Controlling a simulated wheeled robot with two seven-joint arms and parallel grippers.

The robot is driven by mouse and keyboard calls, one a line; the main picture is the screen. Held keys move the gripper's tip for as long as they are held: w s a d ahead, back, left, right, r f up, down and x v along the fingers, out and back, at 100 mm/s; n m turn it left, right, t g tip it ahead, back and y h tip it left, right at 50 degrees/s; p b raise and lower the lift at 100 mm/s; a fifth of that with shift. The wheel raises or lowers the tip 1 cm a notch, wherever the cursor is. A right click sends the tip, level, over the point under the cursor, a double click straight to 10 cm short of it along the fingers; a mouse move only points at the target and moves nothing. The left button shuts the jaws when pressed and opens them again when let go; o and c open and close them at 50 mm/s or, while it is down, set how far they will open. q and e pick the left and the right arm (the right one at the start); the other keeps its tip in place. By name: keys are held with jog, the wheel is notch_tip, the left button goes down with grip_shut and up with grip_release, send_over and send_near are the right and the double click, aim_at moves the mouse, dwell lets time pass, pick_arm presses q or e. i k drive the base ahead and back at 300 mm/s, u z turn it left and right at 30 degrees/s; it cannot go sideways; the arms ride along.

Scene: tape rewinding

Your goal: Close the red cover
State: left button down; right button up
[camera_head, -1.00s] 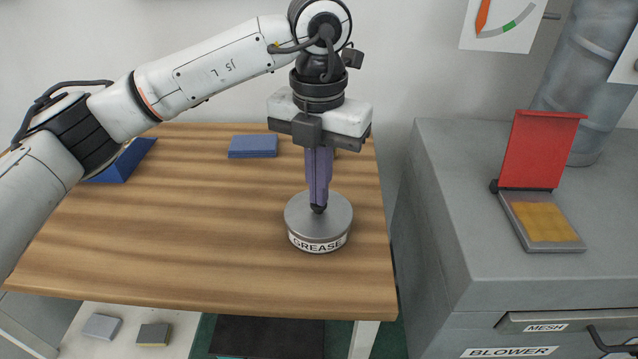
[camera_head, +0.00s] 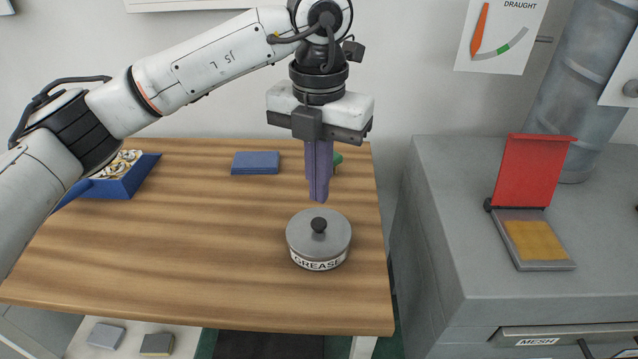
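The red cover (camera_head: 533,171) stands open and near upright, hinged at the back edge of a grey-framed yellow mesh panel (camera_head: 537,240) on top of the grey blower cabinet (camera_head: 450,215). My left gripper (camera_head: 318,198) points down above the wooden table, a little above the black knob of the grease tin (camera_head: 318,241) and apart from it. Its purple fingers look pressed together with nothing between them. The gripper is well to the left of the red cover. My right gripper is not in view.
A blue block (camera_head: 255,163) lies on the table (camera_head: 190,270). A blue tray (camera_head: 130,180) with pale pieces is partly behind my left arm. A green thing (camera_head: 337,159) shows behind the gripper. A grey pipe (camera_head: 570,105) rises behind the cover. A gap separates table and cabinet.

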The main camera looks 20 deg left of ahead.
aim_at(530, 169)
jog(key=k, duration=1)
